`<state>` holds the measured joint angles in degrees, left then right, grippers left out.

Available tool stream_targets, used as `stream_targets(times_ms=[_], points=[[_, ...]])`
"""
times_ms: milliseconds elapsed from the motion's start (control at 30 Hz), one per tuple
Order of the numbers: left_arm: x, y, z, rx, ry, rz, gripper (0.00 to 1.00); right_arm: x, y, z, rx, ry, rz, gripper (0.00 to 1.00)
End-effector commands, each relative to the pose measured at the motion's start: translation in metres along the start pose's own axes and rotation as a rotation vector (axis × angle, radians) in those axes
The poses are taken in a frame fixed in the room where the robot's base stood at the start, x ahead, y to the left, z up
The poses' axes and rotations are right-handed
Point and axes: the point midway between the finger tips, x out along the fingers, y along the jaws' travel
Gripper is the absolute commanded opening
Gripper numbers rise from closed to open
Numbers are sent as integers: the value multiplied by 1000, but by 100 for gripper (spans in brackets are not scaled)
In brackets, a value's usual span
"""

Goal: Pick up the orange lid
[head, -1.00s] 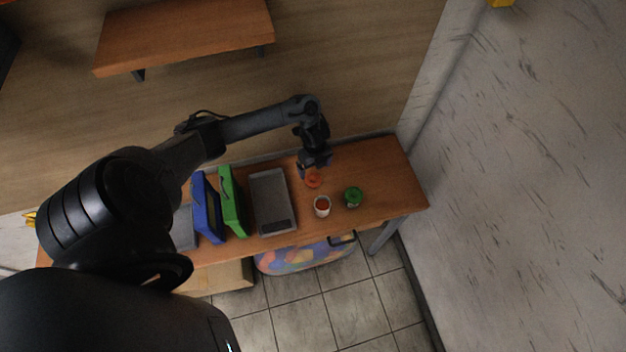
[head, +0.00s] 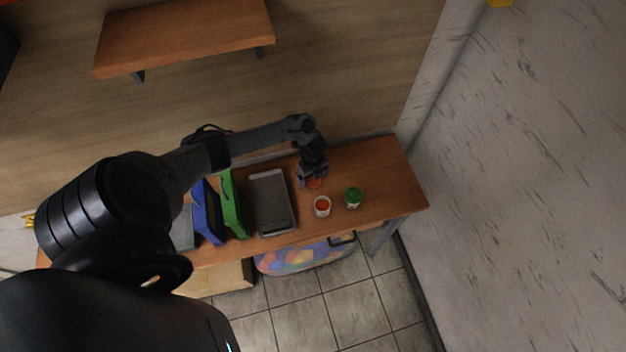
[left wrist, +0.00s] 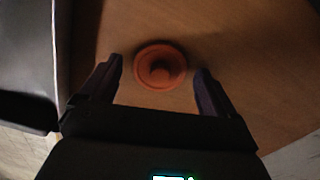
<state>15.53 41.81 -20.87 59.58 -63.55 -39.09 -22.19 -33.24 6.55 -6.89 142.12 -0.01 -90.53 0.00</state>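The orange lid (left wrist: 160,65) is round with a raised middle and lies on the wooden table. In the head view it is partly covered by my left gripper, with its edge (head: 314,184) showing. My left gripper (head: 311,180) is over the lid. In the left wrist view my left gripper (left wrist: 160,75) is open, one finger on each side of the lid, with a gap to both. Nothing is between the fingers but the lid's area below. My right gripper is not in view.
A white cup with orange contents (head: 322,206) and a green-lidded jar (head: 353,197) stand in front of the lid. The table's (head: 390,180) right end is clear.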

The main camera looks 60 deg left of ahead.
Motion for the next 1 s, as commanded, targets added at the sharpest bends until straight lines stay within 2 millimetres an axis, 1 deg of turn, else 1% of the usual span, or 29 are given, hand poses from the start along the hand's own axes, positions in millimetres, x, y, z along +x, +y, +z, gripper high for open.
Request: stream_targets(times_ms=[33, 300, 767, 867, 1000], points=[[0, 0, 0, 0, 0, 0, 82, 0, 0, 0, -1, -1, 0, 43], [0, 0, 0, 0, 0, 0, 41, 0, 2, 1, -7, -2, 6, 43], [-2, 0, 0, 0, 0, -1, 39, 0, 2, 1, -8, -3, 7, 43], [-6, 0, 0, 0, 0, -1, 38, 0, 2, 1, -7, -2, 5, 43], [-20, -1, 1, 1, -1, -2, 38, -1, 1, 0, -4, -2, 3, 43]])
